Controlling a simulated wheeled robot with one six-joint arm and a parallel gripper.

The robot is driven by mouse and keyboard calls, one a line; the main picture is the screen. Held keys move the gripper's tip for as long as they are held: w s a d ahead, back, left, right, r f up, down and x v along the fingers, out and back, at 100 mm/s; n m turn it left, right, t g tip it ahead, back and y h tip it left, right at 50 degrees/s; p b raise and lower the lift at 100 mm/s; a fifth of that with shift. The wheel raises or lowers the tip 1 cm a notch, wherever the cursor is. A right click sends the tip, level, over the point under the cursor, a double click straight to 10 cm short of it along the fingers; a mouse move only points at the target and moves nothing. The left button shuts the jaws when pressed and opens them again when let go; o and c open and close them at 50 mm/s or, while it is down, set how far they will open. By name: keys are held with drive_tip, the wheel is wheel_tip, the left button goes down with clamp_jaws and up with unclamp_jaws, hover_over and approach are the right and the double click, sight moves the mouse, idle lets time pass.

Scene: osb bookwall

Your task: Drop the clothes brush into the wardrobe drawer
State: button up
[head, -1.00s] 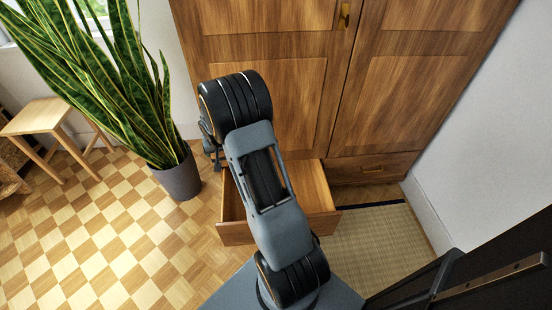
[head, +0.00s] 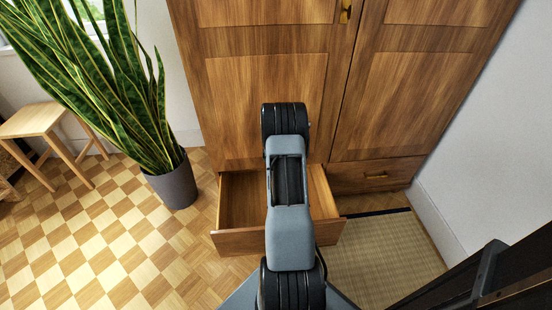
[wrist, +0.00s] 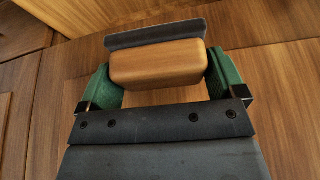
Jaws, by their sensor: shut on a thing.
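The clothes brush (wrist: 158,63) shows in the wrist view as a rounded wooden block with a dark strip along its far side. My gripper (wrist: 157,80) is shut on it, with a green finger at each end of the wood. Wardrobe wood fills the background there. In the head view the wardrobe drawer (head: 240,241) at the lower left of the wardrobe is pulled open, and its visible inside looks empty. My arm stands in front of the drawer and covers its middle. My gripper and the brush are hidden behind my arm in the head view.
The wardrobe (head: 265,85) rises behind the drawer, with a closed drawer (head: 375,176) to the right. A potted snake plant (head: 172,185) and a wooden stool (head: 35,122) stand left. A woven mat (head: 375,250) lies right, beside the white wall.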

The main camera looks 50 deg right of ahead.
wheel_tip(320, 180, down, 6)
drive_tip(key=b, duration=0.3)
drive_tip(key=shift+r, duration=0.1)
drive_tip(key=o, duration=0.7)
drive_tip(key=shift+c, duration=0.2)
drive_tip(key=shift+r, duration=0.1)
drive_tip(key=p+v, duration=0.3)
drive_tip(key=v, duration=1)
drive_tip(key=shift+s+r+p, duration=0.2)
drive_tip(key=shift+r+p, duration=0.1)
drive_tip(key=shift+p, duration=0.1)
drive_tip(key=shift+a, duration=0.15)
